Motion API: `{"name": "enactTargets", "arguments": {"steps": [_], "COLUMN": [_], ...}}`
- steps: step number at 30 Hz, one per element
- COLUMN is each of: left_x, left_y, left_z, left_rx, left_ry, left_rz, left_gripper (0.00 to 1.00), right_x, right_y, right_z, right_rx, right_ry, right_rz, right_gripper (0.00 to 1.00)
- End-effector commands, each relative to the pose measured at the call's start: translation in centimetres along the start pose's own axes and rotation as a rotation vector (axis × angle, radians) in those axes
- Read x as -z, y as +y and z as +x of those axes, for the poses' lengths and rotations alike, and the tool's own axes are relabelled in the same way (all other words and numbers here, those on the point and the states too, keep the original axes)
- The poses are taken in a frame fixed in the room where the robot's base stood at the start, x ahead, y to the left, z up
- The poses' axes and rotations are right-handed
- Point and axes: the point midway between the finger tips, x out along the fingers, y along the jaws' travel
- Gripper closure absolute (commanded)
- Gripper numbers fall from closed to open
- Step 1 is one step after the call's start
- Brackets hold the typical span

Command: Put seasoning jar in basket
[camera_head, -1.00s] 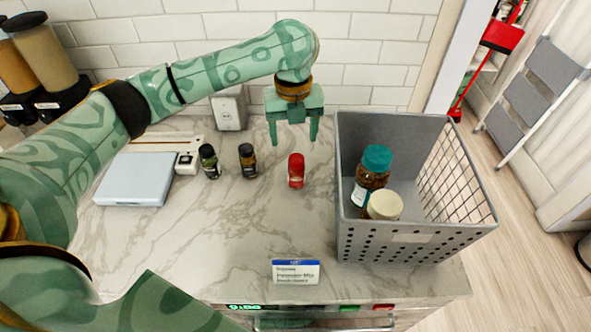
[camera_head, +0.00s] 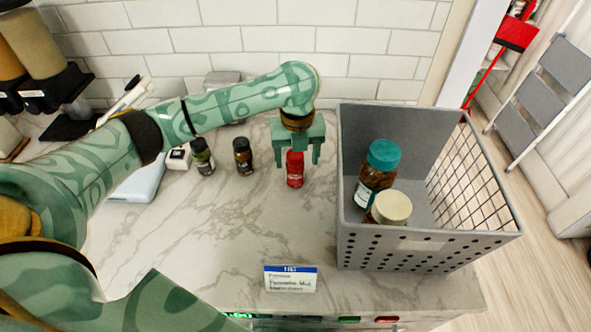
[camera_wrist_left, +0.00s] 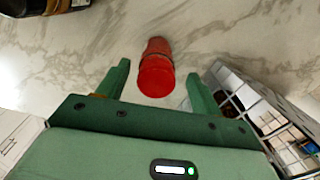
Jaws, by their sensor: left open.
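A small red seasoning jar (camera_head: 295,170) stands upright on the marble counter, left of the basket. In the wrist view the red jar (camera_wrist_left: 156,70) shows between and just beyond the fingertips. My left gripper (camera_head: 298,157) points down over it, open, with a finger on each side of its upper part; the wrist view also shows the open gripper (camera_wrist_left: 158,84). I cannot tell whether a finger touches it. The grey basket (camera_head: 430,253) holds a teal-capped jar (camera_head: 378,172) and a cream-lidded jar (camera_head: 391,208). My right gripper is not in view.
Two dark jars, one green-labelled (camera_head: 202,156) and one brown (camera_head: 243,156), stand to the left of the red jar. A label card (camera_head: 290,279) stands at the counter's front edge. A tiled wall (camera_head: 270,40) closes the back. The counter's middle is clear.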

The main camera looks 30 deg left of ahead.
Motion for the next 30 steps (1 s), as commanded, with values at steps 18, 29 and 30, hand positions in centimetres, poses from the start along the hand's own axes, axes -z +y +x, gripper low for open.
{"name": "enactTargets", "arguments": {"steps": [18,29,30], "left_x": [-0.1,-0.1,-0.1], "left_y": [0.5,0.5,0.5], "left_z": [4.7,4.6,4.5], "left_rx": [-0.001,-0.001,-0.001], "left_ry": [-0.001,-0.002,-0.002], "left_rz": [0.0,0.0,0.0], "left_gripper": [0.62,0.89,0.89], "right_x": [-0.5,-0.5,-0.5], "right_y": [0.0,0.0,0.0], "right_z": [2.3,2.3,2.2], "right_rx": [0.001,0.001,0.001], "right_ry": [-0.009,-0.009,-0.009], "right_rz": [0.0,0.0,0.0], "right_gripper": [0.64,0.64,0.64]}}
